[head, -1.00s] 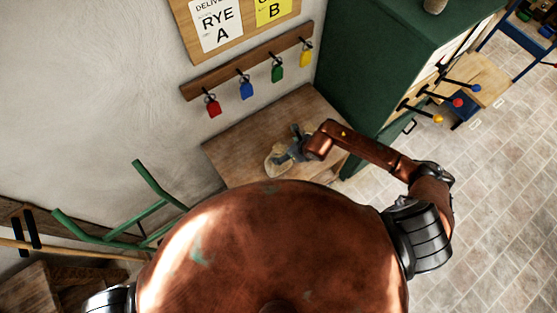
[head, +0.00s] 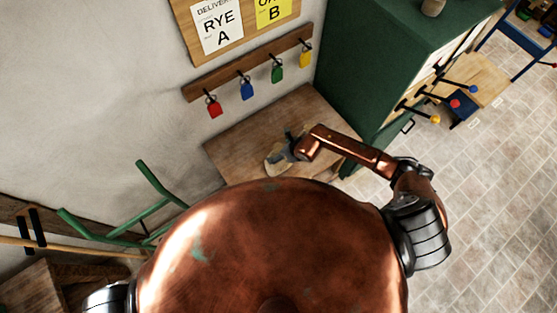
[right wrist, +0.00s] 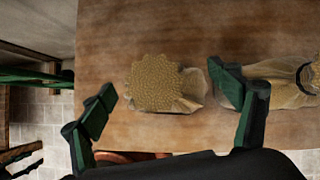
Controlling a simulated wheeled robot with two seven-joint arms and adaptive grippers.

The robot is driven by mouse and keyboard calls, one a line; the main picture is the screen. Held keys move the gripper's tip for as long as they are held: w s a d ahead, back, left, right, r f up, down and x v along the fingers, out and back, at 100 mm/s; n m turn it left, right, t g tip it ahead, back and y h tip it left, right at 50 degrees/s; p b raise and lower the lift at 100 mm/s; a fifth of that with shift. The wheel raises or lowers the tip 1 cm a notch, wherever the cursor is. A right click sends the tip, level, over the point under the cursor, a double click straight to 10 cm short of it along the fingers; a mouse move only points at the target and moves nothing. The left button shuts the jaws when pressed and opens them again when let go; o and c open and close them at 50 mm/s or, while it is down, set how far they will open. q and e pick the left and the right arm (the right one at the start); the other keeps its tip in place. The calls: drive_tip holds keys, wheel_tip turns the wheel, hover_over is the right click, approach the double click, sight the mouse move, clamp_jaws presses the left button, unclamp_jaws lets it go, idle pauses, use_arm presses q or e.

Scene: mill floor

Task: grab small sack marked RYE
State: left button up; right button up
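In the right wrist view one small sack (right wrist: 155,84) lies on the wooden table, a yellowish, grainy rounded face towards the camera and pale crumpled cloth at its lower right. A second tan sack (right wrist: 292,90) with a dark tie is at the right edge, partly behind a finger. No RYE mark is readable on either. My right gripper (right wrist: 165,88) is open and empty, its green and black fingers on either side of the first sack. In the head view my right gripper (head: 287,149) hangs over a pale sack (head: 274,167) on the table. My left gripper is out of view.
The wooden table (head: 235,146) stands against the wall, beside a tall green cabinet (head: 365,50). A green-handled frame (head: 150,210) stands at left.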

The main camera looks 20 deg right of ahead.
drive_tip(key=c, duration=1.9)
drive_tip(key=shift+w+r, duration=0.15)
drive_tip(key=shift+c, duration=0.3)
